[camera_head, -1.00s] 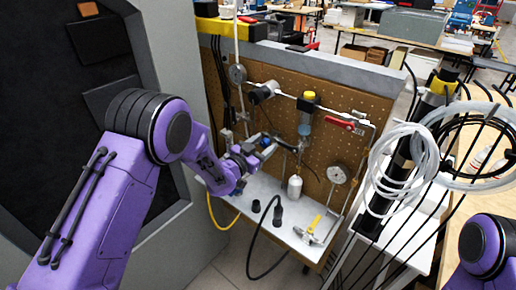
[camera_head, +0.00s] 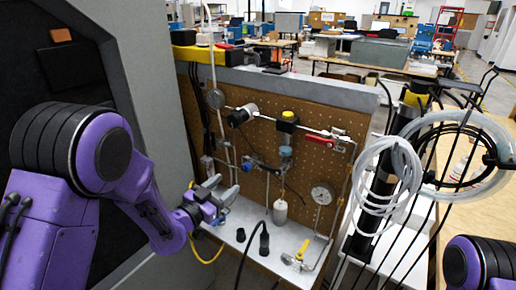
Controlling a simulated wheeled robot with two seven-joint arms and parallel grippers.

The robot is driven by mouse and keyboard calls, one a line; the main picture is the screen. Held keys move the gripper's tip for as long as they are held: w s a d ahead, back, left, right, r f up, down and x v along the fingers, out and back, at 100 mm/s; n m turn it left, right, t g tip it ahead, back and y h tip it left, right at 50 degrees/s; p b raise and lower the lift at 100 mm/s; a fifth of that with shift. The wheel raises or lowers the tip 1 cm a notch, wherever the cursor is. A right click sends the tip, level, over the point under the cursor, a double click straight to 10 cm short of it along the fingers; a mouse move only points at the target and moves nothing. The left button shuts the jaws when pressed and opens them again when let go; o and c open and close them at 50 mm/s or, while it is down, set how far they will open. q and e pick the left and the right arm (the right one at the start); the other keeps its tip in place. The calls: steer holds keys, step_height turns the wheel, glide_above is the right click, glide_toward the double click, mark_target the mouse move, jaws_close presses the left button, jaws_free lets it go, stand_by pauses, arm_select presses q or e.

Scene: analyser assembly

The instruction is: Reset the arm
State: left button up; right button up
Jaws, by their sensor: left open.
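My left arm comes in from the left, and its purple forearm reaches toward the analyser panel. My left gripper (camera_head: 227,190) is open in front of the lower left part of the brown pegboard (camera_head: 262,146). I see nothing between its fingers. A white bottle (camera_head: 280,212) hangs below the regulator, to the right of the gripper. Of my right arm only a purple joint shows at the bottom right; its gripper is out of view.
A pale shelf (camera_head: 262,257) juts out below the pegboard, with a black hose and a yellow-handled valve (camera_head: 302,250) on it. A coil of clear tubing (camera_head: 389,185) hangs on a black post at right. A grey cabinet wall stands at left.

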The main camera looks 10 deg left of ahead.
arm_select(q)
steer(key=s+a+f+n+g+y, duration=0.4)
steer(key=s+f, duration=0.3)
steer(key=f, duration=0.4)
steer(key=s+a+f+n+g+y, duration=0.2)
steer(key=s+f+n+g+y, duration=0.15)
steer(key=s+f+n, duration=0.5)
steer(key=s+f+g+y, duration=0.1)
steer(key=s+f+g, duration=0.2)
steer(key=s+f, duration=0.4)
steer(key=s+f+g+y+b, duration=0.1)
steer(key=s+f+g, duration=0.2)
steer(key=s, duration=1)
step_height(320, 180, down, 4)
steer(key=shift+s+a+r, duration=0.15)
steer(key=shift+s+a, duration=0.2)
steer(key=shift+a, duration=0.1)
